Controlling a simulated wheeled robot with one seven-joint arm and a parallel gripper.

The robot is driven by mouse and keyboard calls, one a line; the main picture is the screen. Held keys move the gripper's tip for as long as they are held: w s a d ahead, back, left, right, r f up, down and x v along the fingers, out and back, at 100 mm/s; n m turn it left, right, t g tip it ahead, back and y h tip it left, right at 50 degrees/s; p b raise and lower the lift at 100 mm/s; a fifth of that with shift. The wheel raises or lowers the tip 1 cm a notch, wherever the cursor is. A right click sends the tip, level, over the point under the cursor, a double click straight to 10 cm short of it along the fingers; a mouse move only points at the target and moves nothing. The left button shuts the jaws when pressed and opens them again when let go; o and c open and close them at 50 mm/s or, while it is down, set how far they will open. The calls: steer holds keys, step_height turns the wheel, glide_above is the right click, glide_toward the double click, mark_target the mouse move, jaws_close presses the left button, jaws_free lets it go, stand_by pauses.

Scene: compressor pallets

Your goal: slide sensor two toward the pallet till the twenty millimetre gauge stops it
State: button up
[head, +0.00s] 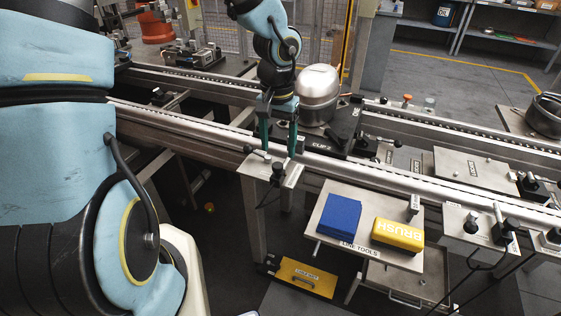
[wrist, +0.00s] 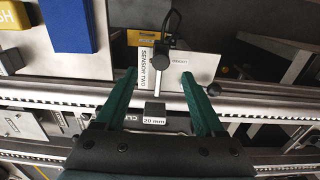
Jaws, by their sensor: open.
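The sensor two bracket plate (head: 257,168) sits at the near side of the rail, under my gripper (head: 278,152). In the wrist view, the SENSOR TWO label (wrist: 155,62) and the black sensor body (wrist: 166,45) with its cable lie just beyond and between the fingertips of my gripper (wrist: 160,74). The fingers are open, one each side of the slot, with nothing gripped. The dark gauge block labelled 20 mm (wrist: 154,114) is between the fingers, nearer the palm, on the pallet side of the rail. A gap shows between sensor and gauge. The pallet (head: 322,146) carries a silver compressor (head: 318,93).
A line tools tray (head: 326,228) holds a blue block (head: 340,216) and a yellow brush block (head: 398,236) right of the bracket. Other sensor brackets (head: 480,226) stand farther right along the rail. The compressor rises close behind my gripper.

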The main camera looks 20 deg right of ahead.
mark_target(278, 165)
step_height(278, 165, down, 9)
steer(key=shift+a+f, duration=0.1)
stand_by(0.3)
jaws_close()
stand_by(0.5)
stand_by(0.5)
